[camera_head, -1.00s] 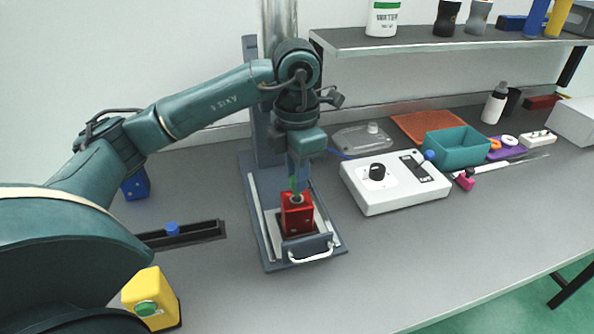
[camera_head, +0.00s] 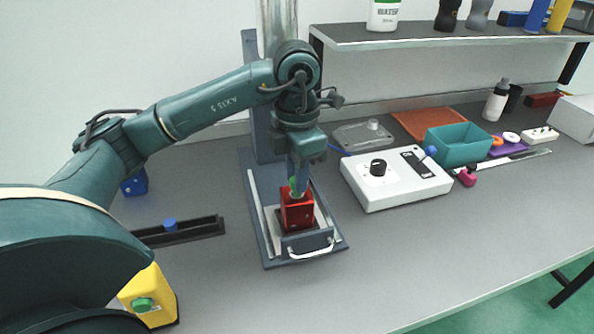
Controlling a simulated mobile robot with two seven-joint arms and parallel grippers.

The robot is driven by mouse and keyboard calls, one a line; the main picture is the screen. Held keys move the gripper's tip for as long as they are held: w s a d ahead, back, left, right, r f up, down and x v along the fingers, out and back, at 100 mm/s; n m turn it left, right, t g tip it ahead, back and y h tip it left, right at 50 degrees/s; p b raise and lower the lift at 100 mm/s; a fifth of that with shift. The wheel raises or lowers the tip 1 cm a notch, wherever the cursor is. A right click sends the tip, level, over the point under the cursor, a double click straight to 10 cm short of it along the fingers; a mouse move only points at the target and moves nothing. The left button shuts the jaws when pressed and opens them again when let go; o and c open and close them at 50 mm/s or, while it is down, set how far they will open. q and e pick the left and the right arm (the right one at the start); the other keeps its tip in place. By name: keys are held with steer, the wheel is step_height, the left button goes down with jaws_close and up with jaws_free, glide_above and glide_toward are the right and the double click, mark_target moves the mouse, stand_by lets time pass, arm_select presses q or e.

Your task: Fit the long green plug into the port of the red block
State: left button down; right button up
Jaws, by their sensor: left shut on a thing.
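The red block (camera_head: 297,213) stands in a grey fixture (camera_head: 270,243) with a white handle at its front. My left gripper (camera_head: 299,189) points down right above the block's top. It is shut on the green plug (camera_head: 292,184), of which only a small green part shows between the fingers. The plug's lower end is at the port on top of the block. How deep it sits in the port I cannot tell. My right gripper is not in view.
A white control box (camera_head: 395,192) with a black knob stands right of the fixture. A teal bin (camera_head: 458,150) is behind it. A dark rail with a blue knob (camera_head: 180,232) and a yellow block (camera_head: 150,296) are at the left. The front right of the table is clear.

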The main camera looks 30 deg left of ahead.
arm_select(q)
steer(key=shift+f+b, duration=0.35)
steer(key=shift+f, duration=0.2)
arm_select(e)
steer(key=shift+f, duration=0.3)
arm_select(q)
steer(key=c, duration=1.2)
jaws_free()
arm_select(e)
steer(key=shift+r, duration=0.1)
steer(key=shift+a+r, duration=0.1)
arm_select(q)
steer(key=shift+r, duration=0.2)
step_height(320, 180, up, 13)
steer(key=shift+f+p, duration=0.1)
steer(key=shift+p, duration=1.15)
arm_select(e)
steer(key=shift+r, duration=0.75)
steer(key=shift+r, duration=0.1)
